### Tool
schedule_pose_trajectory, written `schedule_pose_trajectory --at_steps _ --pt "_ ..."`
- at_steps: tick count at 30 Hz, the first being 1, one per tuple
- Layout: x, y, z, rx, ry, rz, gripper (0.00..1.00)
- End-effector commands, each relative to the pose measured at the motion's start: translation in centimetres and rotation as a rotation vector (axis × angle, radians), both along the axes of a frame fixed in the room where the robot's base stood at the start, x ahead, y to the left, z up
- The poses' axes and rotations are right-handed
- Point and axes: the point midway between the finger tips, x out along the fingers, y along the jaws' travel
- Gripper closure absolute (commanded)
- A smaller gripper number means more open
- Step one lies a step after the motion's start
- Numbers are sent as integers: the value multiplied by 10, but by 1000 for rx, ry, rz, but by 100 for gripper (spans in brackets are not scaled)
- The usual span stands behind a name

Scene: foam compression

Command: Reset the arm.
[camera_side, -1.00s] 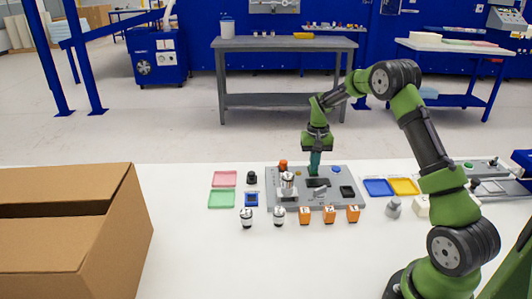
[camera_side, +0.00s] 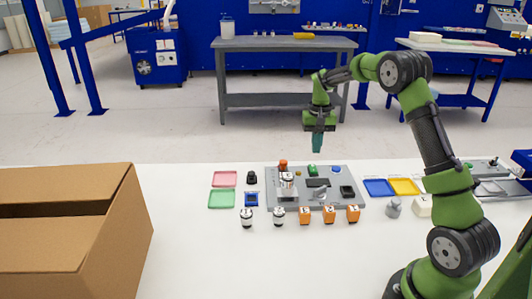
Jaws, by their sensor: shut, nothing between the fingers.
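My gripper (camera_side: 317,146) is shut and empty, pointing down. It hangs in the air above the back edge of the grey fixture plate (camera_side: 300,204), apart from everything on it. My arm reaches from the right side of the table up and over to the left. The plate carries a white and silver cylinder (camera_side: 287,184), an orange knob (camera_side: 283,165), a dark slot (camera_side: 318,182), a small silver piece (camera_side: 319,193), a blue button (camera_side: 336,170) and a green piece (camera_side: 313,170).
Several orange blocks (camera_side: 329,213) and two small white-and-black cylinders (camera_side: 279,215) stand in front of the plate. Pink (camera_side: 224,179), green (camera_side: 222,198), blue (camera_side: 378,187) and yellow (camera_side: 403,186) trays flank it. A large cardboard box (camera_side: 75,235) fills the left. The white table's front middle is clear.

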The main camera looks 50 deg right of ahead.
Motion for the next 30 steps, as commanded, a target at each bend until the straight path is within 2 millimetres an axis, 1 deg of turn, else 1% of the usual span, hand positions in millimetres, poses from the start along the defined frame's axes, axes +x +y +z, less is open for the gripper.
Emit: schedule_pose_trajectory --at_steps 8,9,11,13,17,20,24,26,27,29,30 --pt "1 -1 0 -6 -6 -1 100" --pt "0 0 -3 -4 -7 -2 100" --pt "-6 4 -11 7 3 -4 100" --pt "-14 15 -8 16 -9 -1 100" --pt "-30 52 19 25 -70 31 100" --pt "-46 86 44 26 -132 68 100" --pt "-77 136 76 29 -231 131 100" --pt "-93 156 88 29 -275 159 100" --pt "-104 169 94 30 -305 178 100" --pt "-121 187 103 31 -351 208 100" --pt "-132 199 107 31 -381 229 100"
